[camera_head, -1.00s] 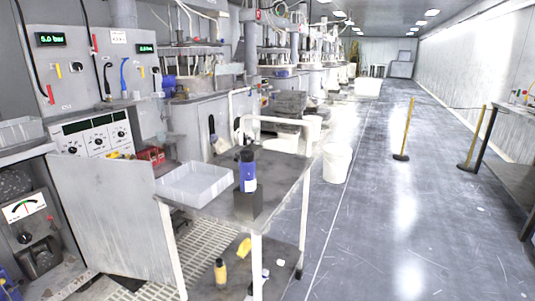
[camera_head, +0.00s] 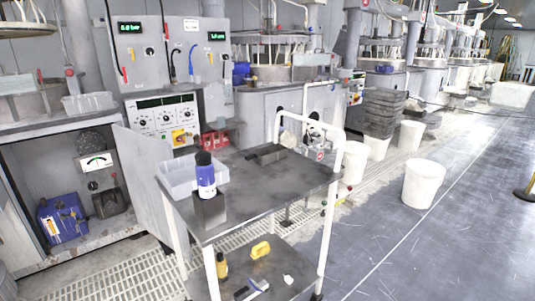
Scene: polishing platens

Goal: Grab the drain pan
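A pale, shallow, open rectangular pan (camera_head: 179,182) sits at the left end of the cart's dark top (camera_head: 262,190); it looks like the drain pan. A blue and white bottle with a black cap (camera_head: 205,175) stands on a dark block (camera_head: 209,211) in front of it and hides part of its right side. A second pale tray (camera_head: 88,103) is on the bench at the left, so I cannot be sure which one is the drain pan. My gripper is not in view.
The cart's lower shelf holds a yellow object (camera_head: 260,249) and a small bottle (camera_head: 221,265). An open cabinet door (camera_head: 143,183) stands left of the cart. White buckets (camera_head: 423,183) and stacked grey crates (camera_head: 385,112) are at the right. The floor (camera_head: 440,255) at front right is clear.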

